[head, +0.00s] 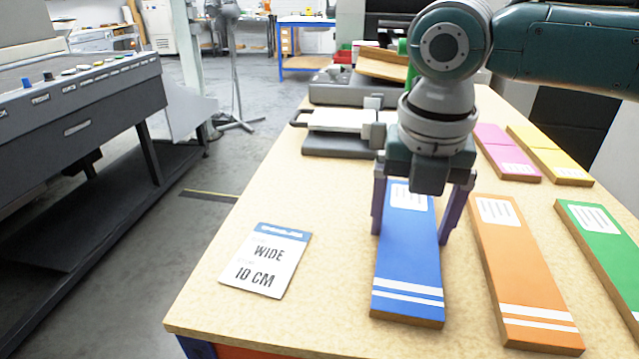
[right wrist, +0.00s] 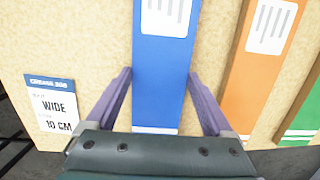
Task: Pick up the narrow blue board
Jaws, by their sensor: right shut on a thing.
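A blue board (head: 408,265) with two white stripes at its near end and a white label at its far part lies flat on the wooden table. It is the only blue board in view. My right gripper (head: 411,236) comes down from above with its purple fingers along the board's two long sides, shut on it. In the right wrist view the blue board (right wrist: 165,55) runs between the two fingers (right wrist: 160,75). I cannot see a gap between the board and the table. My left gripper is not in view.
A card (head: 266,260) reading "WIDE 10 CM" lies left of the blue board. An orange board (head: 522,270) lies close on the right, then a green one (head: 605,240). Pink (head: 508,155) and yellow (head: 550,156) boards lie farther back. Grey equipment (head: 340,143) stands behind.

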